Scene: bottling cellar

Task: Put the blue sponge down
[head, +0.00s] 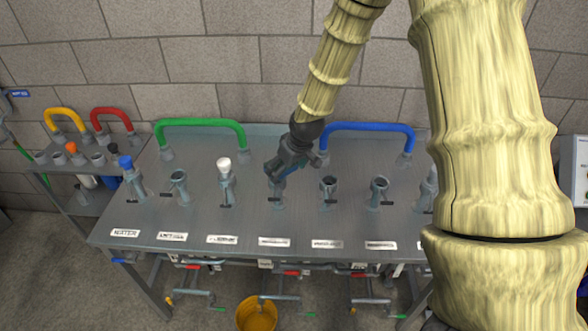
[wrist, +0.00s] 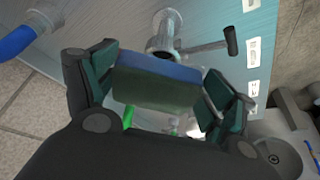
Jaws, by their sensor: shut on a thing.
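The blue sponge (wrist: 155,80) is a block with a blue upper layer and a dark green lower layer. It is held between the two fingers of my gripper (wrist: 160,88), which are shut on its ends in the wrist view. In the head view my gripper (head: 283,170) is over the middle of the grey metal bench (head: 225,262), near a pipe fitting. There the sponge is mostly hidden by the fingers, with only a little blue showing. In the wrist view a metal pipe fitting (wrist: 163,32) with a dark-tipped lever stands just beyond the sponge.
Several upright pipe fittings stand in a row on the bench, one with a blue cap (head: 125,162) and one with a white cap (head: 224,164). A green pipe (head: 200,123) and a blue pipe (head: 366,127) arch at the back. An orange bucket (head: 257,316) is below. The labelled front strip looks clear.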

